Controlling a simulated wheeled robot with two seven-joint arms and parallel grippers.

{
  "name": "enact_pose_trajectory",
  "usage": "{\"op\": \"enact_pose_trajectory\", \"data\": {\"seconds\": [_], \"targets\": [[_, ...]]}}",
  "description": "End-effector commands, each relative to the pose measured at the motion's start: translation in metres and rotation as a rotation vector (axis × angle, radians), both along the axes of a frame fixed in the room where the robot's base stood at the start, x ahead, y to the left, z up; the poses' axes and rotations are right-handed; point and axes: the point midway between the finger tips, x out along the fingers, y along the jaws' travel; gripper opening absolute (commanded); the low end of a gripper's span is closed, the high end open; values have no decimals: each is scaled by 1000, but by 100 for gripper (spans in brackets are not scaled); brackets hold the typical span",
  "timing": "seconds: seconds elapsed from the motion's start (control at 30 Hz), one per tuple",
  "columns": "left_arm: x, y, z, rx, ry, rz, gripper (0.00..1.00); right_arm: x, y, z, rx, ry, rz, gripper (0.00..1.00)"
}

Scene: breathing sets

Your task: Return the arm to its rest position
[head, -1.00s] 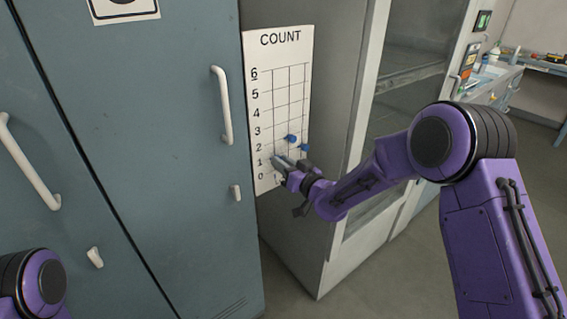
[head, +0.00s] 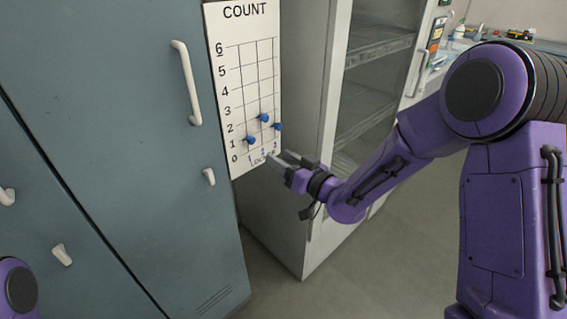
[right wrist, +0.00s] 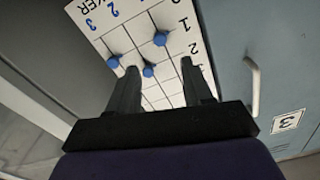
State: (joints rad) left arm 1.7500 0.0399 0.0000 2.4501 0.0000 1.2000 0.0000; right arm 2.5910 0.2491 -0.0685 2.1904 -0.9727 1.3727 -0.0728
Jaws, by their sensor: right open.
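My right gripper (head: 279,158) is open and empty, just off the lower right corner of the white COUNT chart (head: 230,75). The chart carries three blue pegs: a left one (head: 249,139) near row 1, a middle one (head: 263,117) near row 2, and a right one (head: 277,126) a little below the middle one. In the right wrist view, the two dark fingers (right wrist: 160,75) stand apart with the chart and pegs beyond them, nothing held. My left gripper is out of view; only a purple joint of that arm shows at the lower left.
Blue-grey lockers with white handles (head: 188,85) fill the left side. A cabinet with glass front and shelves (head: 365,95) stands behind my right arm. A counter with small items is at the far upper right. Grey floor (head: 400,235) is open below my right arm.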

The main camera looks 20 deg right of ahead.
Motion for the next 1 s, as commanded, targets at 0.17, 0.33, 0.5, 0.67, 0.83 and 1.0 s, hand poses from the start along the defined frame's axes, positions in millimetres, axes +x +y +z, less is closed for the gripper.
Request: {"op": "enact_pose_trajectory", "data": {"seconds": [0.17, 0.33, 0.5, 0.67, 0.83, 1.0], "targets": [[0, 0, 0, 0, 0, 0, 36, -2, -1, 0, 0, 0, -1, 50], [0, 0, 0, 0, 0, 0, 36, -1, -1, 0, 0, 0, -1, 50], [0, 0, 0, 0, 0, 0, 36, 0, -5, -2, 11, 14, -22, 50], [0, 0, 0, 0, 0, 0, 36, -21, -33, -67, 96, 229, -259, 50], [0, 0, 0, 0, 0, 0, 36, -105, -55, -199, 91, 599, -505, 50], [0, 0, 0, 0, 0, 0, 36, -224, -69, -294, -2, 932, -686, 50]]}}
